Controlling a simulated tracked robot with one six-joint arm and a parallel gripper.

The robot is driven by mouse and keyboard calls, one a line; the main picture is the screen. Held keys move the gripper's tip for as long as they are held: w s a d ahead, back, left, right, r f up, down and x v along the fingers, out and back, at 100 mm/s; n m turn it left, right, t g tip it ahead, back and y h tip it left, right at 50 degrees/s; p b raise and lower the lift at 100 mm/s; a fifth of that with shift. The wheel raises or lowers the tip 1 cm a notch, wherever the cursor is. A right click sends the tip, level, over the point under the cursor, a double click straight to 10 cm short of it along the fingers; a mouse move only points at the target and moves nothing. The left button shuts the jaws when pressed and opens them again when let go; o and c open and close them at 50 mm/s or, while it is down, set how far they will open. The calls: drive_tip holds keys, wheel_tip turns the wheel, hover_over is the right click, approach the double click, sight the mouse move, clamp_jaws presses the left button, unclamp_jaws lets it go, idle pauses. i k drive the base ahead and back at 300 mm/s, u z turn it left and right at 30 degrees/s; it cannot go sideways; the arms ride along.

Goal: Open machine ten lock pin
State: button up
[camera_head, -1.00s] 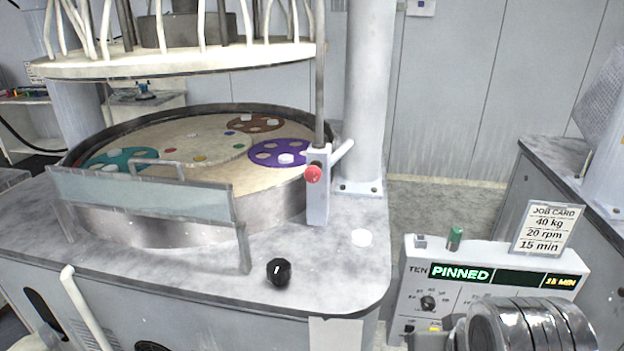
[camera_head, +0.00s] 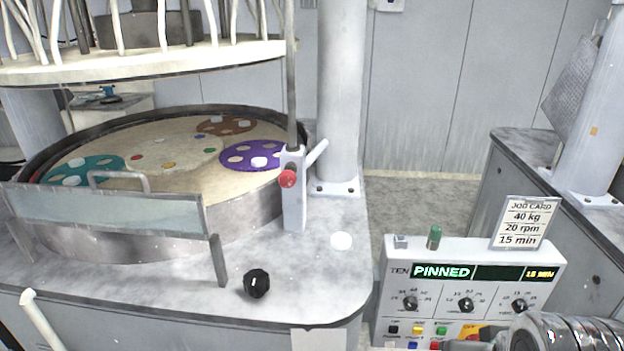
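The lock pin post (camera_head: 294,205) stands upright on the machine's top at the right of the round platen. Its red knob (camera_head: 288,178) faces me, and a light grey lever (camera_head: 317,152) slants up to the right from its top. The control box (camera_head: 470,283) is labelled TEN and its display (camera_head: 442,271) reads PINNED. My arm shows only as a silver ribbed part at the bottom right corner. My gripper's fingers are not in view.
A glass guard (camera_head: 110,212) stands before the platen rim (camera_head: 150,240). A black knob (camera_head: 257,283) and a white disc (camera_head: 341,241) are on the machine top. A job card (camera_head: 522,222) stands on the control box. The top right of the post is clear.

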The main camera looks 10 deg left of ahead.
sight(287, 178)
drive_tip(key=z, duration=0.35)
drive_tip(key=k, duration=0.9)
drive_tip(key=u, duration=1.7)
drive_tip(key=i, duration=1)
